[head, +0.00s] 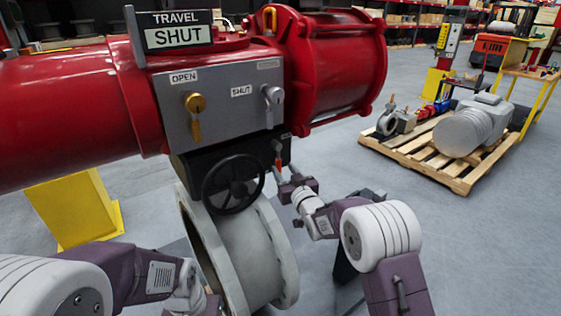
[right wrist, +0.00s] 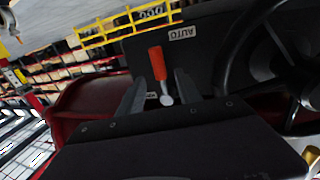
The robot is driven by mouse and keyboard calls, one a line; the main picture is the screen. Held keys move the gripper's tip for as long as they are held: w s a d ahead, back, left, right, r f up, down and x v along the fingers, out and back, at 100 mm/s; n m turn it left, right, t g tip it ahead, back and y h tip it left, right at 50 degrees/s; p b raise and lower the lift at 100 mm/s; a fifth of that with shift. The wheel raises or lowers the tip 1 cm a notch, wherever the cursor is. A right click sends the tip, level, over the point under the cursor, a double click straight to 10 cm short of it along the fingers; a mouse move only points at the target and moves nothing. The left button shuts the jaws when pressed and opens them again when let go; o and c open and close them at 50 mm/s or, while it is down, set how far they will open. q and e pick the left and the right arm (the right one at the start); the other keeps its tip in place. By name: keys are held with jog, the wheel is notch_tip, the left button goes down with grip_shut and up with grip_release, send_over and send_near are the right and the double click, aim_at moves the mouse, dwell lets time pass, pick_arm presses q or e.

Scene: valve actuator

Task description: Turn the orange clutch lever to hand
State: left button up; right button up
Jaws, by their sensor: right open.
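The orange clutch lever (head: 278,164) sticks out of the dark gearbox under the red actuator, to the right of the black handwheel (head: 233,184). In the right wrist view the orange lever (right wrist: 158,63), with its round metal pivot, lies between my finger tips, apart from both. My right gripper (head: 283,182) is open at the lever; its two fingers (right wrist: 160,90) stand either side of it. An upside-down AUTO label (right wrist: 183,33) is beside the lever's orange end. A second label by the pivot is mostly hidden. My left arm reaches the bottom edge; its fingers do not show.
A grey panel (head: 224,109) above carries a yellow key and a silver key. The TRAVEL SHUT sign (head: 178,31) tops the actuator. A grey pipe flange (head: 243,250) stands below the handwheel.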

aim_at(280, 164)
jog(key=x, duration=0.2)
jog(key=shift+w+a, duration=0.2)
jog(key=shift+w, duration=0.1)
jog(key=shift+w+a+f, duration=0.1)
jog(key=shift+w+a, duration=0.05)
jog(key=shift+w, duration=0.45)
jog(key=shift+s, duration=0.1)
jog(key=shift+c, duration=0.3)
grip_shut()
dwell(0.3)
